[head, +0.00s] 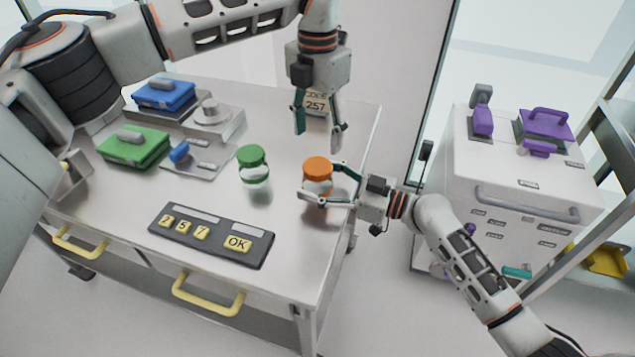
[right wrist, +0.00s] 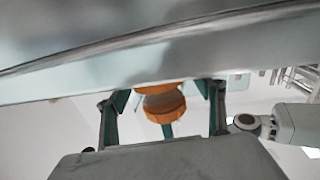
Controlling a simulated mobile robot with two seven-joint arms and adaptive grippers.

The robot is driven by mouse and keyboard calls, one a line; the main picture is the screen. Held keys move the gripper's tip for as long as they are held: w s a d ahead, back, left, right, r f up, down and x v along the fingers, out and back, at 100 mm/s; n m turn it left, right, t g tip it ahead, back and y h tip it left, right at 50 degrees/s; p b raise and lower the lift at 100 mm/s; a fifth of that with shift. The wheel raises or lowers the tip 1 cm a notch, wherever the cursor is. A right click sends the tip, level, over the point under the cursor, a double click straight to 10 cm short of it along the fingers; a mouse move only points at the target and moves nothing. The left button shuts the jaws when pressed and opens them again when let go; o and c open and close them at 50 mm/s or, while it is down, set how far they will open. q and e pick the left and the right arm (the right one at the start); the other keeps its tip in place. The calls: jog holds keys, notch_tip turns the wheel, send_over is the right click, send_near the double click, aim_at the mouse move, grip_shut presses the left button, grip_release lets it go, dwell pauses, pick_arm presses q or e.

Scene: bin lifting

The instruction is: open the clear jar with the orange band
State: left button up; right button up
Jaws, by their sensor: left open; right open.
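The clear jar with an orange lid and band (head: 317,175) stands on the metal table near its right edge. My right gripper (head: 318,184) is open, with its fingers reaching in from the right on either side of the jar. In the right wrist view the orange part of the jar (right wrist: 163,105) shows between the two open fingers (right wrist: 165,100). I cannot tell whether the fingers touch it. My left gripper (head: 318,140) is open, points down and is empty. It is above and behind the jar.
A jar with a green lid (head: 254,163) stands left of the orange one. A keypad (head: 212,235) lies in front. Blue (head: 163,94) and green (head: 133,146) cases are at the left. A code sign (head: 316,104) stands behind. A white cabinet (head: 520,190) is at the right.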

aim_at(318, 165)
grip_shut()
pick_arm(q)
jog(key=m, duration=2.6)
jog(key=shift+m, duration=0.3)
jog(key=shift+f, duration=4)
jog(key=shift+c, duration=0.4)
